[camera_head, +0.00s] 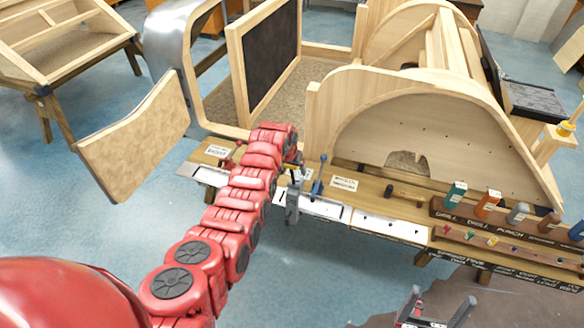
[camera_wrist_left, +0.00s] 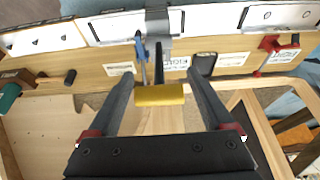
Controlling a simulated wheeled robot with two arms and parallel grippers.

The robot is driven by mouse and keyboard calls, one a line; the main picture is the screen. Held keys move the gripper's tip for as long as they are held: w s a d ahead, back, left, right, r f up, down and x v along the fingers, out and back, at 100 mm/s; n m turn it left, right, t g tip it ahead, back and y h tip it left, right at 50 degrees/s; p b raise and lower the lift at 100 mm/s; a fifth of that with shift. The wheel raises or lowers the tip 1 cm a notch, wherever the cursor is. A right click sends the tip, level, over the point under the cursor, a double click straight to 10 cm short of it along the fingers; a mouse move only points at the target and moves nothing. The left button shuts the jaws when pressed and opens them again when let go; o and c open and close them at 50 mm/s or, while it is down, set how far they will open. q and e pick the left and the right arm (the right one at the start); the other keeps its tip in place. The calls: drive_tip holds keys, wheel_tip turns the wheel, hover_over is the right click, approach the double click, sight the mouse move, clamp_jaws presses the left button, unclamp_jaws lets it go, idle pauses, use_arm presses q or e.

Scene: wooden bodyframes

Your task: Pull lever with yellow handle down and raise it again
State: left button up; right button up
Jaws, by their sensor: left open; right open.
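The lever with the yellow handle (camera_wrist_left: 160,95) shows in the left wrist view, with its dark shaft running back toward the wooden panel. My left gripper (camera_wrist_left: 160,79) is open, with one finger on each side of the yellow handle. Gaps show between the handle and both fingers. In the head view my red left arm reaches to the workbench and hides most of the handle and gripper. My right gripper (camera_head: 436,306) is open and empty at the bottom of the head view, away from the bench.
A blue lever (camera_wrist_left: 141,58) stands close beside the yellow one, near the left finger in the wrist view. A red lever (camera_wrist_left: 279,43) is farther right. In the head view, a tool rack (camera_head: 480,213) and a curved wooden frame (camera_head: 430,125) occupy the bench's right side.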

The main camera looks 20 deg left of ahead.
use_arm(q)
drive_tip(key=shift+c, duration=0.2)
clamp_jaws()
idle(0.3)
